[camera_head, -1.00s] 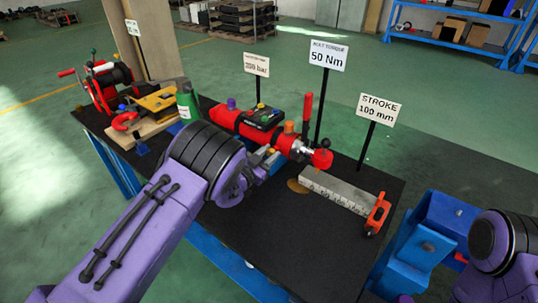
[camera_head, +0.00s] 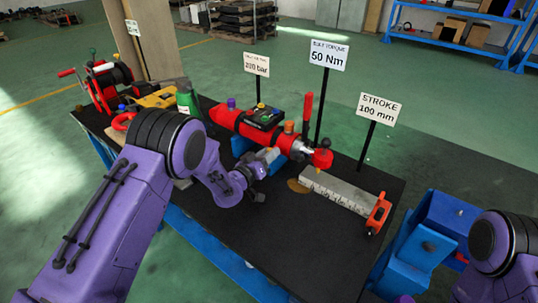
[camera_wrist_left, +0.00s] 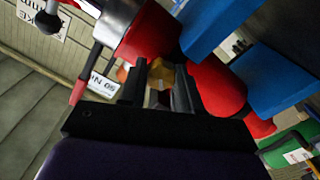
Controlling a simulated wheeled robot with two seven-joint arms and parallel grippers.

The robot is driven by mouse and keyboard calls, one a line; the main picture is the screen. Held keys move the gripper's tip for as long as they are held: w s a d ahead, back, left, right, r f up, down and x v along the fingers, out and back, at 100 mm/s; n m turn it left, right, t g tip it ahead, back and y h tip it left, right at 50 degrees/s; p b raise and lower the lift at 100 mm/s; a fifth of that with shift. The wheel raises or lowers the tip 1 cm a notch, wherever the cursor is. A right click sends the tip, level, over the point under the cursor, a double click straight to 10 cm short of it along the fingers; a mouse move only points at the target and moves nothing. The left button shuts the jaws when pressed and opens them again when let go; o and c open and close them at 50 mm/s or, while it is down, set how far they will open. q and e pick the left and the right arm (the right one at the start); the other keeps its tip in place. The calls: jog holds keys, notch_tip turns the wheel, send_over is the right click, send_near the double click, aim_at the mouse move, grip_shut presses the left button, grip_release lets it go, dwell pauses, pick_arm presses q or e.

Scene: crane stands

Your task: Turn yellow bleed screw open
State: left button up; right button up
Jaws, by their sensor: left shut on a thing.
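A red hydraulic cylinder (camera_head: 228,117) lies in blue supports on the black-topped bench. My left gripper (camera_head: 270,156) reaches the near side of the cylinder, close to its silver rod end. In the left wrist view, the yellow bleed screw (camera_wrist_left: 160,72) sits between the two dark fingers of my left gripper (camera_wrist_left: 158,88), which are shut on it beside the red body. In the head view the screw is mostly hidden by the gripper. My right gripper is out of view; only part of the right arm shows at lower right.
A steel ruler block (camera_head: 338,191) with a red end piece (camera_head: 378,213) lies right of the cylinder. Sign posts, including the stroke sign (camera_head: 380,106), stand behind. A green bottle (camera_head: 187,102) and a red hand reel (camera_head: 104,82) stand left. The bench front (camera_head: 275,235) is clear.

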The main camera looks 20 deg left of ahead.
pick_arm(q)
jog(key=n+b, duration=0.1)
jog(key=n, duration=1.1)
jog(key=shift+f+n+b, duration=0.2)
jog(key=shift+n+b, duration=0.1)
jog(key=shift+b, duration=0.1)
dwell(0.3)
jog(key=o, duration=1.1)
jog(key=shift+s+a, duration=0.1)
jog(key=shift+c, duration=0.2)
